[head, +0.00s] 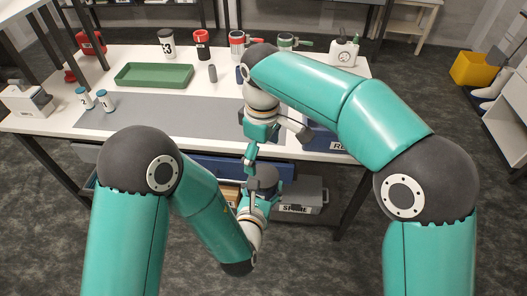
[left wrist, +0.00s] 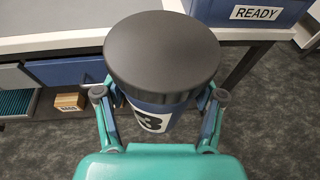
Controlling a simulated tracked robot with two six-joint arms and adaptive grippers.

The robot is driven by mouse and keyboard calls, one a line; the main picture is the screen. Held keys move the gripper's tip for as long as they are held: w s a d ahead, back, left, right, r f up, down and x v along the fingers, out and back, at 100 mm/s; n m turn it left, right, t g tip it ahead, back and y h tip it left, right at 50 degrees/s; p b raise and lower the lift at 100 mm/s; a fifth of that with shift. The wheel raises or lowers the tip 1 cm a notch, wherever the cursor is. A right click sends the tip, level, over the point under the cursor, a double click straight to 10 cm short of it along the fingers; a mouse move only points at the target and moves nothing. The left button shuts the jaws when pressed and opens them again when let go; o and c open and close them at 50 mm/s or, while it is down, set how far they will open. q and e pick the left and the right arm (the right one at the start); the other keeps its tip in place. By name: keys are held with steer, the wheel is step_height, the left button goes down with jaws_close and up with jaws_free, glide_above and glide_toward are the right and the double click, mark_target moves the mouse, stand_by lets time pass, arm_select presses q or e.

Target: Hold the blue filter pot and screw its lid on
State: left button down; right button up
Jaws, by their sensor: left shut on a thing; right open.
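My left gripper (head: 258,200) is shut on the blue filter pot (left wrist: 158,112), in front of the bench's front edge. In the left wrist view its fingers stand on either side of the pot's blue body, which carries a white label with a dark mark. The dark grey lid (left wrist: 162,50) sits flat on top of the pot; it also shows in the head view (head: 264,178). I cannot tell how tightly it is screwed. My right gripper (head: 252,158) is open, pointing down just above and left of the lid, apart from it as far as I can see.
The bench (head: 330,70) holds a green tray (head: 154,76), a grey mat (head: 150,116), two small blue-and-white jars at the left, and several canisters along the back. A blue READY box (left wrist: 250,12) stands at the front right edge. A SPARE box (head: 303,196) sits below.

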mark_target(264, 175)
steer(key=n, duration=0.4)
steer(key=shift+r, duration=0.15)
steer(key=n, duration=0.4)
steer(key=shift+s+d+r+n, duration=0.1)
steer(key=shift+s+d+n, duration=0.15)
steer(key=shift+n, duration=0.15)
steer(key=shift+f, duration=4.05)
steer(key=shift+c, duration=0.2)
